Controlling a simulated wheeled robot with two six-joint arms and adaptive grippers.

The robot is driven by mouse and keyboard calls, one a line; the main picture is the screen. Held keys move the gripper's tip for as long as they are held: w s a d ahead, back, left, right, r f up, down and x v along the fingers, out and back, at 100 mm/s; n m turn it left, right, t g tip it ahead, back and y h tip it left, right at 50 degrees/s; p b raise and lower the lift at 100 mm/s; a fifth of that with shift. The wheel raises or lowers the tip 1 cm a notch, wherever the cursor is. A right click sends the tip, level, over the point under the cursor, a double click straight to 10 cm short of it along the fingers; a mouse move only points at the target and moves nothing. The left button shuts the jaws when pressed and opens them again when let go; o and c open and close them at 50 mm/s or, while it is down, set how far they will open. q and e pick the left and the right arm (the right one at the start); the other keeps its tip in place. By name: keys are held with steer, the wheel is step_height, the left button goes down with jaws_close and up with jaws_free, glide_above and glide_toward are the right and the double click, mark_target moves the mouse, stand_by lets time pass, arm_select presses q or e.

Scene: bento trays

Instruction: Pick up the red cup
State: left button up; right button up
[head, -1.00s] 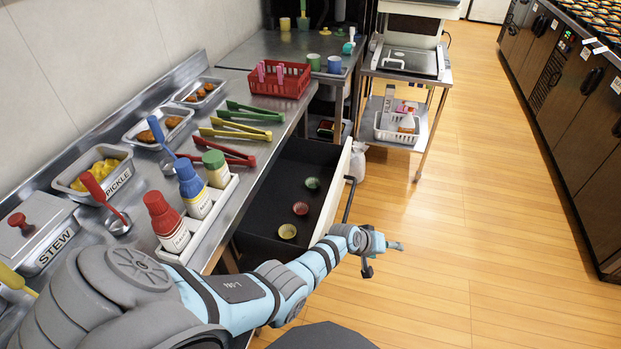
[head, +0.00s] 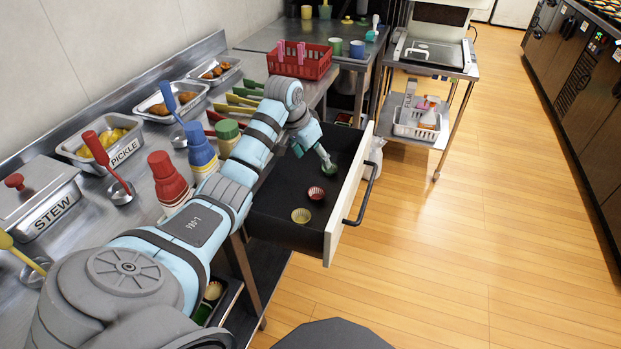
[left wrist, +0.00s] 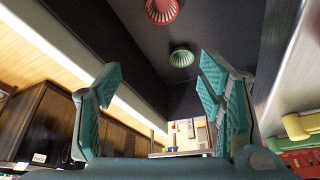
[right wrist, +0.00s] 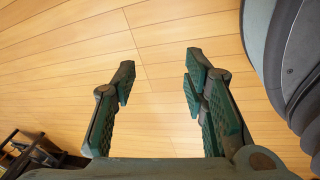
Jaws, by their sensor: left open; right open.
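The red cup (head: 316,193) is a small fluted cup on the dark floor of the open drawer (head: 275,205). It lies between a yellow cup (head: 301,215) and a green cup (head: 330,170). My left gripper (head: 322,157) is over the drawer near the green cup, partly covering it, and apart from the red cup. In the left wrist view my left gripper (left wrist: 160,88) is open and empty. There the red cup (left wrist: 162,9) is at the top edge and the green cup (left wrist: 181,57) is between and beyond the fingers. My right gripper (right wrist: 158,85) is open and empty above the floor.
The drawer's pale front (head: 350,195) with a dark handle (head: 364,190) stands right of the cups. The counter on the left holds bottles, tongs, food trays and a red basket (head: 300,62). The wooden floor (head: 480,230) is clear.

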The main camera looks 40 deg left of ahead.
arm_select(q)
steer(key=s+a+f+g, duration=0.1)
steer(key=s+f, duration=0.1)
steer(key=s, duration=0.1)
arm_select(e)
steer(key=s+a+f+y, duration=0.1)
steer(key=s+a+f, duration=0.2)
steer(key=a, duration=0.6)
arm_select(q)
steer(key=b, duration=0.6)
glide_above(318, 197)
steer(key=s, duration=0.2)
steer(key=shift+m, duration=0.3)
steer(key=f, duration=0.9)
steer(key=shift+s+a+f, duration=0.15)
steer(key=shift+a+f, duration=0.1)
steer(key=shift+a, duration=0.05)
steer(key=b+x, duration=0.2)
steer(key=x, duration=0.2)
steer(key=shift+d+r, duration=0.1)
steer(key=shift+d, duration=0.05)
steer(key=shift+r, duration=0.1)
steer(key=c, duration=0.8)
arm_select(e)
steer(key=w+f, duration=0.4)
steer(key=f, duration=0.2)
steer(key=shift+w+d+f+m, duration=0.2)
steer(key=shift+d+m, duration=0.1)
steer(key=shift+d, duration=0.1)
